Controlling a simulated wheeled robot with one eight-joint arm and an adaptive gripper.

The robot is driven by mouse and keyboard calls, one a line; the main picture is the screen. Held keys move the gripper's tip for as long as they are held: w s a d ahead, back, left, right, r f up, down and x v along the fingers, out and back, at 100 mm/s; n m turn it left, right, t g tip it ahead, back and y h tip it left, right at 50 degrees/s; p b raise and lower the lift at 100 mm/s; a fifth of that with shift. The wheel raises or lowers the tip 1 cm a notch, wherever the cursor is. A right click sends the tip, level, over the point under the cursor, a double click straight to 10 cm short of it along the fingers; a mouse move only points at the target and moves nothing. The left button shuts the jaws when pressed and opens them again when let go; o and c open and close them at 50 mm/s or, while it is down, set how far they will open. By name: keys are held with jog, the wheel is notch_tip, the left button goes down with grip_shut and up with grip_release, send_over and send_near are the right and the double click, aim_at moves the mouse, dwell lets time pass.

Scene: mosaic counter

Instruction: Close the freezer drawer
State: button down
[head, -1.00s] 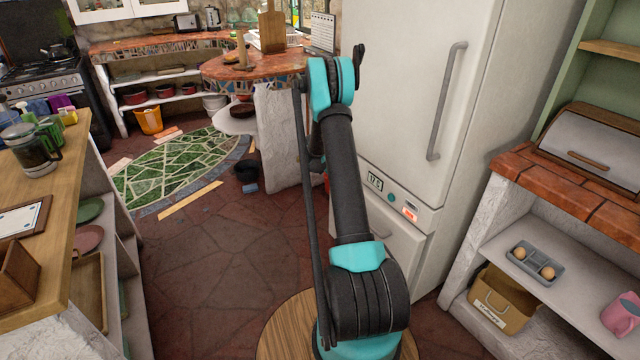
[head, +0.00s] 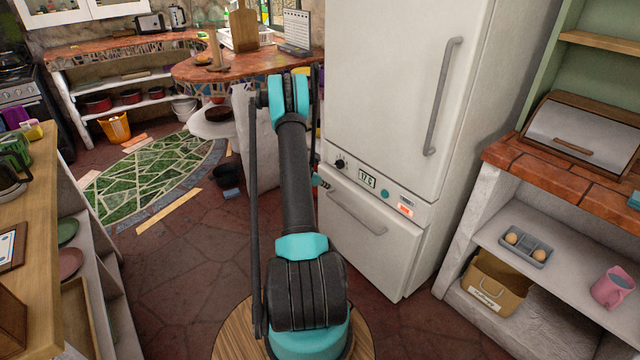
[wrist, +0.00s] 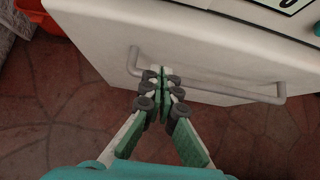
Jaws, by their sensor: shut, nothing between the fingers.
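The white freezer drawer (head: 365,240) is the lower front of the tall fridge-freezer, under a control panel. Its bar handle (head: 357,212) runs across the upper part of the front and also shows in the wrist view (wrist: 215,84). I cannot tell for sure whether a small gap stands behind the drawer front. In the wrist view my gripper (wrist: 161,75) is shut and empty, its fingertips close to the drawer front beside the left end of the handle. I cannot tell whether they touch. In the head view only a bit of the gripper (head: 323,182) shows past my arm.
The upper fridge door (head: 390,85) is shut. A brick-topped counter with a bread box (head: 580,135) stands close on the right. A wooden counter (head: 30,210) is on the left. Stone floor (head: 180,270) lies open between that counter and my arm.

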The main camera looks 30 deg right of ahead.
aim_at(345, 180)
jog(key=d, duration=0.1)
jog(key=d+f, duration=0.1)
jog(key=d, duration=0.1)
jog(key=d+f, duration=0.1)
jog(key=d, duration=0.1)
jog(key=shift+w, duration=0.1)
jog(key=shift+d+r, duration=0.1)
jog(key=shift+d, duration=0.4)
jog(key=shift+d, duration=0.1)
jog(key=d, duration=0.3)
jog(key=shift+w+d, duration=0.15)
jog(key=shift+d, duration=0.25)
jog(key=shift+w+d, duration=0.1)
jog(key=shift+d, duration=0.3)
